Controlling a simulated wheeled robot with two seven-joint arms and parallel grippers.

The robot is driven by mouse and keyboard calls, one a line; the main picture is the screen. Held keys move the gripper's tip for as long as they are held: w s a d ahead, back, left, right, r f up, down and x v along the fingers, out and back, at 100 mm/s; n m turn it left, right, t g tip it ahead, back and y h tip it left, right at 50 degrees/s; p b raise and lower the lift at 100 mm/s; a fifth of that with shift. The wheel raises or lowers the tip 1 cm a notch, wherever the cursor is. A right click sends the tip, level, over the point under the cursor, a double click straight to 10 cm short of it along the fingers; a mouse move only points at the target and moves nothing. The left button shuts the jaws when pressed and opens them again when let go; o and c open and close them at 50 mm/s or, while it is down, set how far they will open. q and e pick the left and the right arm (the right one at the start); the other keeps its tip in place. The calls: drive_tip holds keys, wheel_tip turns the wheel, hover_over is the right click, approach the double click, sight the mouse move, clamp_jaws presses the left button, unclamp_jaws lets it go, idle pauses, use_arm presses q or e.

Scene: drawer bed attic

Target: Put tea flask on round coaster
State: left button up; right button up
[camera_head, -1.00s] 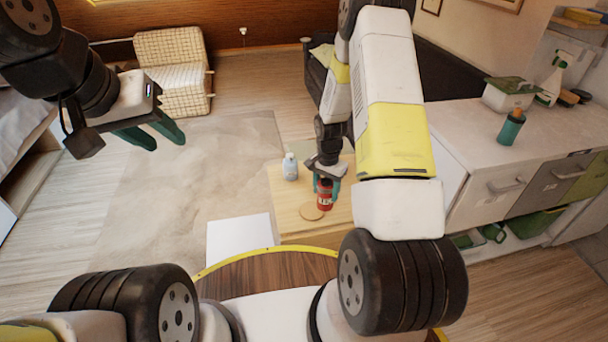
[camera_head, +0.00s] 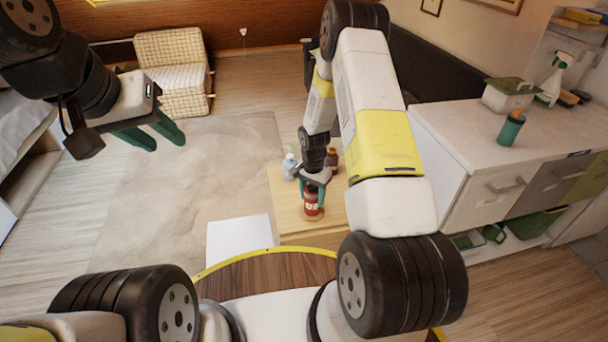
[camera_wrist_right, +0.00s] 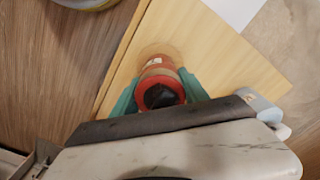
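The tea flask (camera_head: 311,203) is red with a dark top, upright, at the front of the low wooden table. It also shows from above in the right wrist view (camera_wrist_right: 159,75). My right gripper (camera_head: 312,190) has its teal fingers on both sides of the flask and is shut on it. The round coaster (camera_wrist_right: 152,50) is a thin wooden disc, mostly hidden under the flask. The flask appears over the coaster; I cannot tell whether it touches it. My left gripper (camera_head: 150,136) is open and empty, high over the rug at left.
On the low table (camera_head: 283,212), a pale blue bottle (camera_head: 289,167) and a dark bottle with an orange top (camera_head: 331,160) stand behind the flask. A white box (camera_head: 240,242) is left of the table. A counter (camera_head: 460,130) bounds the right side.

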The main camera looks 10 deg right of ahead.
drive_tip(key=o, duration=0.4)
drive_tip(key=shift+o, duration=0.2)
wheel_tip(320, 180, up, 12)
drive_tip(key=shift+f, duration=0.1)
drive_tip(key=s+r+n+t+y, duration=0.15)
drive_tip(key=s+r, duration=0.25)
drive_tip(key=r, duration=0.7)
drive_tip(key=s+r+n+t+h, duration=0.1)
drive_tip(key=s+r+n, duration=0.25)
drive_tip(key=r, duration=0.85)
drive_tip(key=s+a+r+n+t+y, duration=0.1)
drive_tip(key=s+r+n+t, duration=0.1)
drive_tip(key=s+r, duration=0.3)
drive_tip(key=s+a+r+n+t, duration=0.1)
drive_tip(key=s+r, duration=0.4)
drive_tip(key=s, duration=0.7)
drive_tip(key=shift+s+n+t+y, duration=0.35)
drive_tip(key=shift+s+n, duration=0.05)
drive_tip(key=shift+n, duration=0.2)
drive_tip(key=shift+a, duration=0.1)
